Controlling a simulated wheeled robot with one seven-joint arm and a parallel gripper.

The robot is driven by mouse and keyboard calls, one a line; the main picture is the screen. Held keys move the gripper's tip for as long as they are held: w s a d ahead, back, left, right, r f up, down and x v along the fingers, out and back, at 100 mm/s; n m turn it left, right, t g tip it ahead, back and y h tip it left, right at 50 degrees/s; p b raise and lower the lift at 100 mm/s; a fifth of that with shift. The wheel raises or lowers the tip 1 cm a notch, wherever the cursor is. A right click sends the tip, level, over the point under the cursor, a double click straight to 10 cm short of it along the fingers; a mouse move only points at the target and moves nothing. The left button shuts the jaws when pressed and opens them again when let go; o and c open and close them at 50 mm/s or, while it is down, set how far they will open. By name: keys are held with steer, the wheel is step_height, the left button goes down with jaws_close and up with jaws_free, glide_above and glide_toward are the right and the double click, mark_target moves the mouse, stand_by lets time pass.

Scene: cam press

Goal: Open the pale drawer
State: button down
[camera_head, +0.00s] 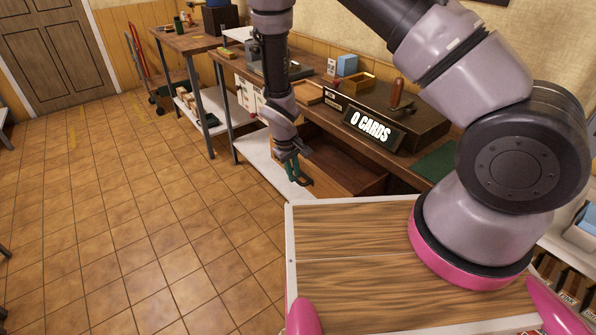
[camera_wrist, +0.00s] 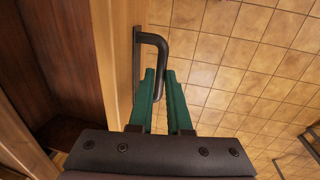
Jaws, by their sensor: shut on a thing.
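The pale drawer (camera_head: 345,160) is pulled out from under the workbench, and its dark brown, empty-looking inside shows in the head view. In the wrist view its pale wooden front (camera_wrist: 118,60) stands at the left, with the inside beyond it. A black bar handle (camera_wrist: 155,40) sticks out from that front. My gripper (camera_head: 297,176) is at the drawer's front, left of the opening in the head view. Its green fingers (camera_wrist: 163,76) are closed around the outer bar of the handle in the wrist view.
The workbench top carries a black "0 CARDS" sign (camera_head: 372,129), a press box with a wooden-handled lever (camera_head: 400,95), and a small tray (camera_head: 357,80). A white lower shelf (camera_head: 262,160) lies left of the drawer. The tiled floor (camera_head: 150,220) is clear at left.

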steer(key=c, duration=0.9)
jaws_free()
steer(key=shift+o, duration=0.2)
step_height(320, 180, up, 11)
steer(key=s+a, duration=0.1)
steer(key=shift+a+f, duration=0.15)
steer(key=shift+a, duration=0.15)
